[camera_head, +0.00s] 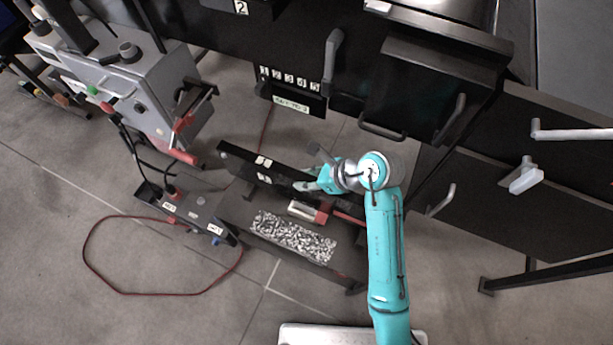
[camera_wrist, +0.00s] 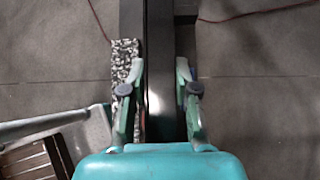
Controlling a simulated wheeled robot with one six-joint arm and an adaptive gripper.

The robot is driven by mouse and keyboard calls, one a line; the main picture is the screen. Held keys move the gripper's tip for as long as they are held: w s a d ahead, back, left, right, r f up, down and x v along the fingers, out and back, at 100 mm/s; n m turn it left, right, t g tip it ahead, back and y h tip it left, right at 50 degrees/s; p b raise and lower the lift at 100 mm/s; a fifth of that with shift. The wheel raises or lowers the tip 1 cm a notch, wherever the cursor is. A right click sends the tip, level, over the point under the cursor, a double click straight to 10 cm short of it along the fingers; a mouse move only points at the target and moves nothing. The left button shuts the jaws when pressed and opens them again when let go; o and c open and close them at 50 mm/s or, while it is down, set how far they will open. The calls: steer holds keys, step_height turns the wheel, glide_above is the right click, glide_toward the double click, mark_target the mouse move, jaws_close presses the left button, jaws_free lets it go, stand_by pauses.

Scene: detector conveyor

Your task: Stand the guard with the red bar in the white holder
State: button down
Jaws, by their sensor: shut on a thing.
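My gripper (camera_head: 306,186) reaches over the low black bench from the right. In the wrist view its two fingers (camera_wrist: 160,75) stand on either side of a long dark bar-like piece (camera_wrist: 158,40), and they are shut on it. In the head view a long black panel (camera_head: 240,160) with white number labels runs to the gripper. I cannot tell whether the held piece is the guard, and its red bar is not clearly visible. A pale block (camera_head: 303,209) with a red end (camera_head: 322,213) sits below the gripper. I cannot tell whether it is the white holder.
A speckled grey tray (camera_head: 293,237) lies on the bench and shows in the wrist view (camera_wrist: 124,55). A grey machine (camera_head: 140,95) stands left, with a small control box (camera_head: 195,208) below it. Black cabinets with handles (camera_head: 440,95) rise behind. Open floor lies in front, with a red cable (camera_head: 90,270).

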steer(key=shift+f, duration=2.45)
stand_by(0.4)
steer(key=c, duration=0.8)
jaws_free()
steer(key=shift+f, duration=0.15)
steer(key=shift+d, duration=0.1)
steer(key=v, duration=1.2)
